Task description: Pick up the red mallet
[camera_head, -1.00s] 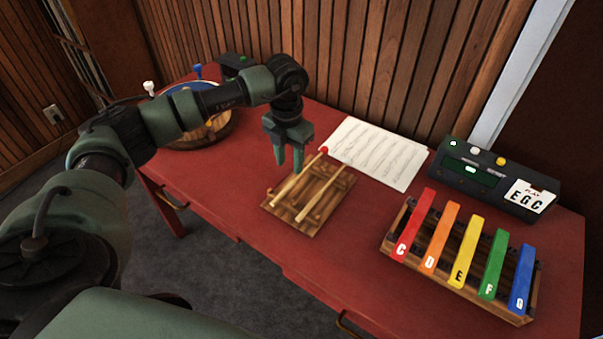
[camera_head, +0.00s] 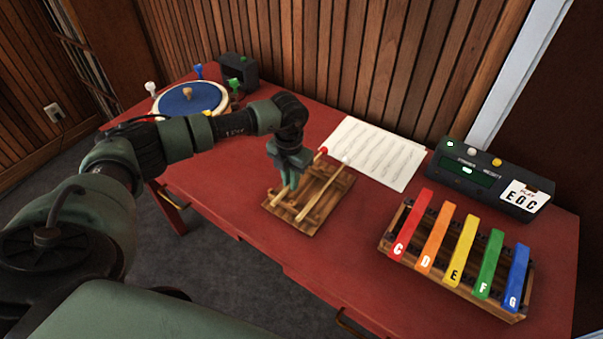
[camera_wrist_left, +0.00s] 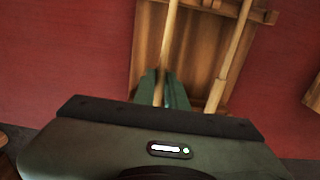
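The red mallet (camera_head: 323,151) has a small red ball head and a pale wooden handle. It lies slantwise on a wooden rack (camera_head: 335,200), its head towards the back. A second mallet with a whitish head (camera_head: 347,161) lies parallel on its right. My left gripper (camera_head: 289,184) points down at the rack, its fingers on either side of the red mallet's handle. In the left wrist view the handle (camera_wrist_left: 169,35) runs between the green fingers (camera_wrist_left: 162,88) and fills the narrow gap at their tips. The mallet still rests on the rack. My right gripper is out of view.
Sheet music (camera_head: 375,152) lies behind the rack. A xylophone with coloured bars (camera_head: 460,250) stands right, before a dark box (camera_head: 490,180) with a display. A round blue-topped drum (camera_head: 200,97) stands at the back left. Red tabletop is clear left of the rack.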

